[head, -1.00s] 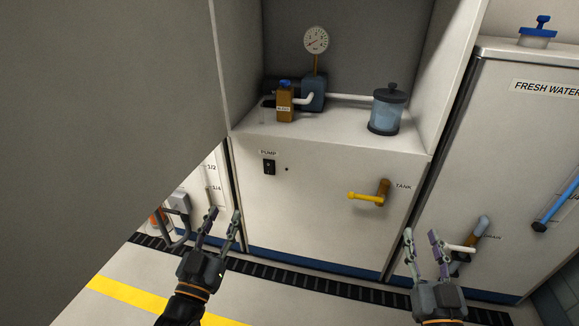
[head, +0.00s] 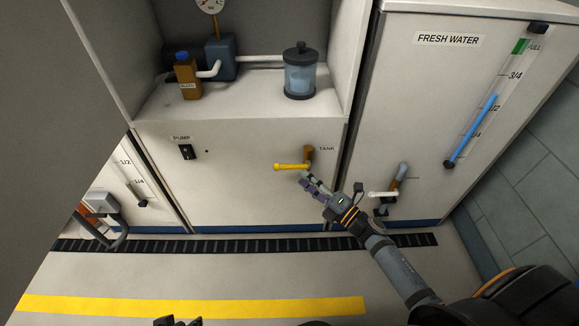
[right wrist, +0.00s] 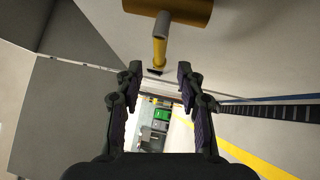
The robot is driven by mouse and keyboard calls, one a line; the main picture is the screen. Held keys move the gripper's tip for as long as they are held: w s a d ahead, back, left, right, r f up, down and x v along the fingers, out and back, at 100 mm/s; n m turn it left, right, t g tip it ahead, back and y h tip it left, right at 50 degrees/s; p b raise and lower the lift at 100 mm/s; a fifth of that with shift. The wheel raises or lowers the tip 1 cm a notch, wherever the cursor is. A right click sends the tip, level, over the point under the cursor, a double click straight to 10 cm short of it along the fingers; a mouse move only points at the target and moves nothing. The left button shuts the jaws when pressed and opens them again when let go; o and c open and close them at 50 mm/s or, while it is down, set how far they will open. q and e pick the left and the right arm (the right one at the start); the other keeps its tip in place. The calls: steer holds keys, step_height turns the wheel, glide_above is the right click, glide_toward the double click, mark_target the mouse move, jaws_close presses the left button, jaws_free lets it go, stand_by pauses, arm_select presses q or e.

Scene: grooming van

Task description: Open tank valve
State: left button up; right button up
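The tank valve has a brass body (head: 309,154) on the white cabinet front, beside the TANK label (head: 327,149). Its yellow handle (head: 290,167) lies level, pointing left. My right gripper (head: 306,187) is just below the handle and valve body. In the right wrist view the gripper (right wrist: 159,78) is open and empty. The handle (right wrist: 160,48) shows ahead of the gap between its fingers, under the brass body (right wrist: 172,8); I see no grip on it. Only dark tips of my left gripper (head: 178,321) show at the bottom edge; its state is hidden.
A pump switch (head: 186,152) is left of the valve. A bottle (head: 188,78) and a clear canister (head: 300,76) stand on the shelf above. Right of my gripper, a white-handled drain valve (head: 384,194) sits on the fresh water tank (head: 440,85). The floor in front is clear.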

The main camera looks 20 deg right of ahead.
mark_target(290, 165)
steer(key=x, duration=0.7)
steer(key=shift+w, duration=0.2)
jaws_close()
